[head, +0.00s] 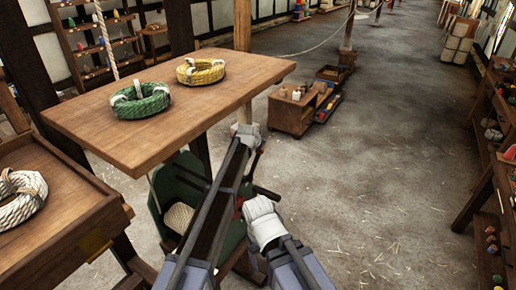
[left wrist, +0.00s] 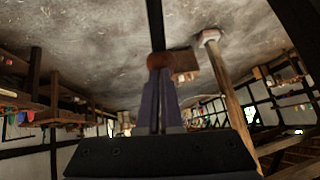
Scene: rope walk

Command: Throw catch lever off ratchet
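A green-sided machine (head: 185,180) stands partly under the tabletop; my arms hide much of it. I cannot make out its ratchet. My left gripper (head: 248,131) is by the table's front right corner, near a thin dark bar (head: 257,158). In the left wrist view its two fingers (left wrist: 163,78) are close together, with a round brown knob (left wrist: 160,61) at their tips and a dark rod (left wrist: 155,22) running away from it. I cannot tell whether they grip it or only touch it. My right gripper (head: 262,208) is lower, beside the machine's right side; its fingertips are unclear.
The wooden table (head: 100,130) carries a green rope coil (head: 140,100) and a yellow one (head: 200,70). A pale coil (head: 20,198) lies on the left bench. A low wooden cart (head: 292,110) stands beyond. The floor to the right is open up to the shelves (head: 485,200).

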